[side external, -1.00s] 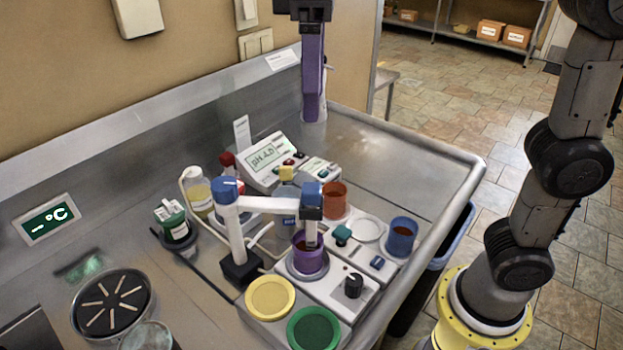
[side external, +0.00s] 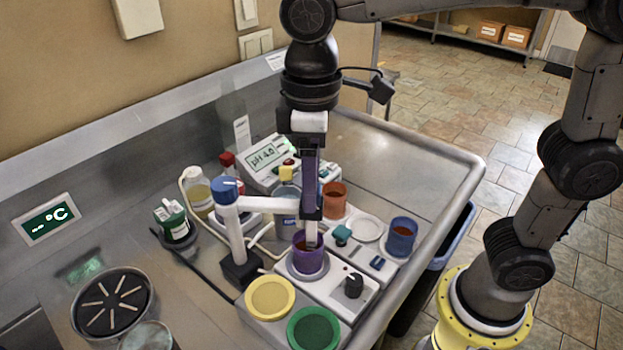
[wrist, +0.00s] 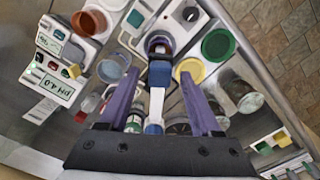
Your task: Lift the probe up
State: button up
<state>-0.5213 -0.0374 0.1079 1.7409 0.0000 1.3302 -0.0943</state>
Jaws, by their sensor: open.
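The pH probe (side external: 311,232) is a white rod hanging from the end of a white arm (side external: 264,204) on a post with a blue cap (side external: 226,189). Its lower end is in the purple cup (side external: 309,258). In the wrist view its blue head (wrist: 160,73) lies between my fingers, with the cup (wrist: 159,43) just beyond. My gripper (side external: 312,214) points down at the head; it also shows in the wrist view (wrist: 161,74). It is open, with a gap on each side of the head. In the side view a finger hides the head.
A pH meter (side external: 271,153) reading 4.0 stands behind. An orange cup (side external: 335,198) and a blue cup (side external: 402,236) stand to the right. A yellow disc (side external: 270,297) and a green disc (side external: 313,328) lie in front. Bottles stand left of the meter.

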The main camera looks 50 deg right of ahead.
jog(key=shift+f, duration=0.25)
grip_shut()
jog(key=shift+r, duration=0.1)
dwell(1.2)
